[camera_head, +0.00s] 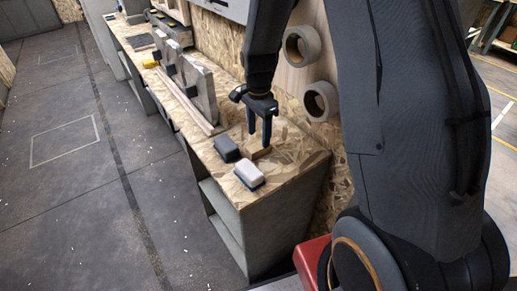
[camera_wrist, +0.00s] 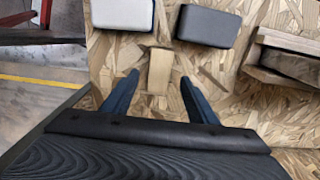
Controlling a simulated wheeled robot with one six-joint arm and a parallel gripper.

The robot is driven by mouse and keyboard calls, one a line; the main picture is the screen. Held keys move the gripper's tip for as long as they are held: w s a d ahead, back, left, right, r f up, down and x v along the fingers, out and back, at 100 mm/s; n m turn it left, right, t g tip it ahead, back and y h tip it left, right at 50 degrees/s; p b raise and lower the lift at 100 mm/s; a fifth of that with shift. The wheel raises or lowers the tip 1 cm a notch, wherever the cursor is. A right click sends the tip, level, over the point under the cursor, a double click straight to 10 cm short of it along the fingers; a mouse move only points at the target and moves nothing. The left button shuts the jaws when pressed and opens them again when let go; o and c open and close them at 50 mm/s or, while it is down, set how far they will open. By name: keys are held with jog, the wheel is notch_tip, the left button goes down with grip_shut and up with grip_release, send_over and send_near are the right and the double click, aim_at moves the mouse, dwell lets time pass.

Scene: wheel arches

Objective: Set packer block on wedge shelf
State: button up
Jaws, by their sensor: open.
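A small tan wooden block, which looks like the packer block (camera_head: 262,153), lies on the chipboard worktop below my gripper (camera_head: 259,137). In the wrist view the wooden block (camera_wrist: 159,70) appears between the two blue fingers of my gripper (camera_wrist: 159,77), with a gap on each side. The fingers are apart, point down and hold nothing. Whether the fingertips are level with the block or above it, I cannot tell. I cannot tell for sure which part is the wedge shelf; upright grey slabs with wood pieces (camera_head: 201,91) stand farther along the worktop.
A dark grey block (camera_head: 227,148) and a white block with a blue base (camera_head: 249,175) lie close to the wooden block. Two grey rings (camera_head: 301,46) (camera_head: 320,101) are on the wall panel behind. The worktop (camera_head: 300,160) has bare room near its right end.

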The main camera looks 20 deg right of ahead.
aim_at(259, 145)
jog(key=shift+f+p, duration=0.95)
jog(key=shift+f, duration=1.4)
jog(key=shift+c, duration=0.4)
jog(key=c, duration=1.2)
jog(key=shift+o, duration=0.2)
jog(key=shift+r, duration=0.1)
